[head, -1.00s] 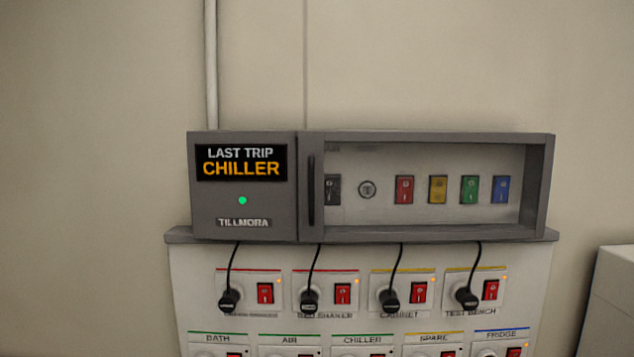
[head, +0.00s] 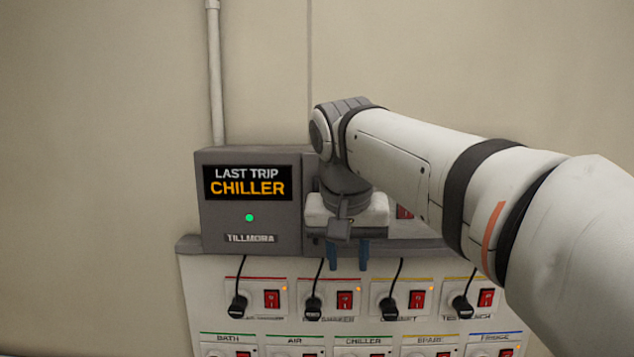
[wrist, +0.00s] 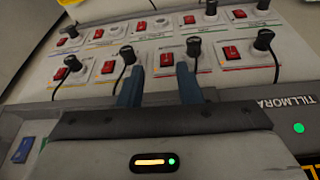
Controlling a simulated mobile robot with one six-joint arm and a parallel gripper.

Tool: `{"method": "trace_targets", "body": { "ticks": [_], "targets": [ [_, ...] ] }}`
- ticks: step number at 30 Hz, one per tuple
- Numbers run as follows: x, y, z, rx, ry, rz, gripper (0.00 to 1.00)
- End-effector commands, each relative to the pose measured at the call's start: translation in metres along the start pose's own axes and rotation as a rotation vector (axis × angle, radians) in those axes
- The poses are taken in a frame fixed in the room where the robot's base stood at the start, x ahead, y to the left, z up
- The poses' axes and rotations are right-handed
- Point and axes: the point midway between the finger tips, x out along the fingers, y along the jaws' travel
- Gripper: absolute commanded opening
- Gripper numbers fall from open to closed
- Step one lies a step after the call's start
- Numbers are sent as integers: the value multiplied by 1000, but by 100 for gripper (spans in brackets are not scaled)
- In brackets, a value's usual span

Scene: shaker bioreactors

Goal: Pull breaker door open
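A blue breaker switch (wrist: 23,150) shows at the lower left there. Contact with the handle cannot be seen.
The box's display (head: 248,182) reads LAST TRIP CHILLER, above a green light. Below is a white socket panel (head: 215,300) with red switches and several black plugs (head: 238,306) on hanging cords. A pipe (head: 215,75) runs up the wall. The wall at left is clear.

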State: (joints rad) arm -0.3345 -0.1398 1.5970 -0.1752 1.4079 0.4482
Motion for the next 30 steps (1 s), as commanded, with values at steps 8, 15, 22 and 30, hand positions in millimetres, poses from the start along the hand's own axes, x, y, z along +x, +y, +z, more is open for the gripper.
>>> {"method": "trace_targets", "body": {
  "ticks": [8,15,22,30],
  "targets": [
    [-98,-42,-46,83,51,5,32],
    [-118,-52,-54,115,65,6,32],
    [-87,-51,-55,118,62,8,32],
    [-51,-50,-58,118,63,7,32]
  ]
}}
